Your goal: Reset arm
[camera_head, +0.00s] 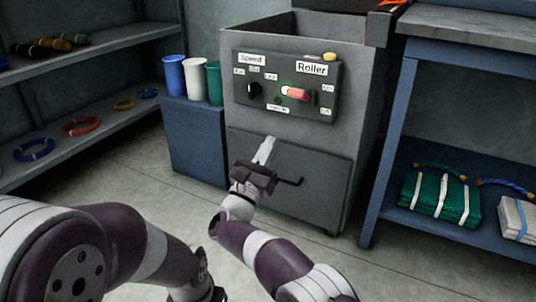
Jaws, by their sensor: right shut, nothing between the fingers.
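My right gripper (265,150) is shut and empty. It points up in front of the grey machine (345,160), just below its control panel (243,75). I cannot tell whether it touches the machine front. My left arm (130,235) reaches in from the lower left, and its gripper is not in view. The panel has "Speed" and "Roller" labels, a black knob (252,90), a red-handled switch (298,94) and a glowing light (285,90) beside that switch.
A black bent handle (290,182) sticks out at the machine's lower front, close right of my gripper. Blue, white and green cups stand on a blue cabinet (195,140) at left. Shelves with rope rings and a blue bench (385,170) with green netting (440,195) flank the machine.

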